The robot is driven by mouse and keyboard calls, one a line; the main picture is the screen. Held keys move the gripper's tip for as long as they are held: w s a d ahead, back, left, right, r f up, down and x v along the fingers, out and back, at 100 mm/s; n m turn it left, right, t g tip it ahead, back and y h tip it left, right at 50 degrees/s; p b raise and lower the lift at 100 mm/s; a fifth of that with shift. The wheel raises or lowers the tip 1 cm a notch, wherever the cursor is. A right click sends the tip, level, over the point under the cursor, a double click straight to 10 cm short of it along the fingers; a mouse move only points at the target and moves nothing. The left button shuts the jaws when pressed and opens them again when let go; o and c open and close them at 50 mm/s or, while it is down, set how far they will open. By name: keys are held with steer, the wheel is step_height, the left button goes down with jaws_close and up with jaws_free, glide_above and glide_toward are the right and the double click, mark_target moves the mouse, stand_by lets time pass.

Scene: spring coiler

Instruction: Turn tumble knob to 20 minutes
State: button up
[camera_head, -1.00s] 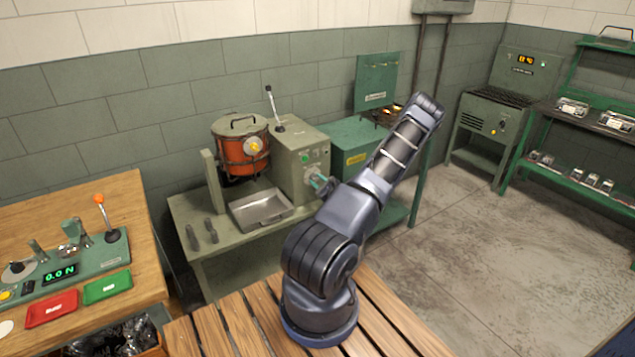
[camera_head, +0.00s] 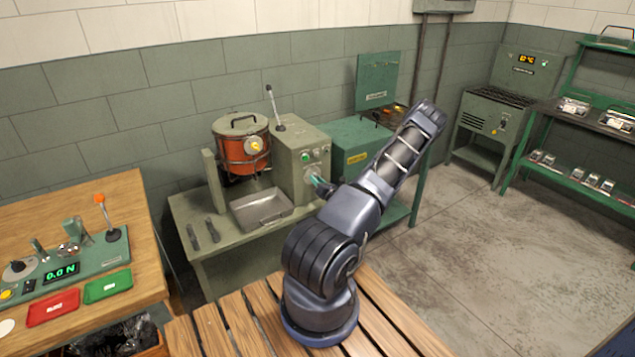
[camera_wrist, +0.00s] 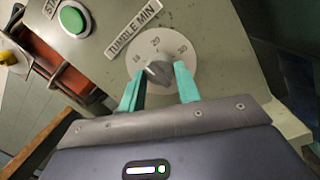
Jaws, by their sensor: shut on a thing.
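The tumble knob (camera_wrist: 160,73) is grey and sits on a white round dial with numbers, below the TUMBLE MIN label (camera_wrist: 134,27) in the wrist view. My gripper (camera_wrist: 163,84) has its teal fingers on either side of the knob and is shut on it. The number near the top of the dial looks like 20. The fingers partly hide the knob, and I cannot tell exactly where its pointer stands. In the head view, my gripper (camera_head: 318,183) is at the front of the grey-green control box (camera_head: 292,165).
A green START button (camera_wrist: 73,20) is beside the label. An orange drum (camera_head: 238,157) hangs left of the control box, above a metal tray (camera_head: 262,208). A green cabinet (camera_head: 360,145) stands to the right. A wooden bench (camera_head: 110,205) is at the left.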

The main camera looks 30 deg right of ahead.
steer(key=m+h, duration=0.1)
steer(key=m, duration=0.6)
steer(key=shift+m, duration=0.4)
steer(key=shift+h, duration=0.4)
steer(key=o, duration=1)
steer(key=shift+c, duration=0.2)
steer(key=shift+a, duration=0.1)
steer(key=s+f, duration=0.1)
steer(key=s, duration=0.9)
steer(key=shift+s+a, duration=0.3)
steer(key=shift+s, duration=0.05)
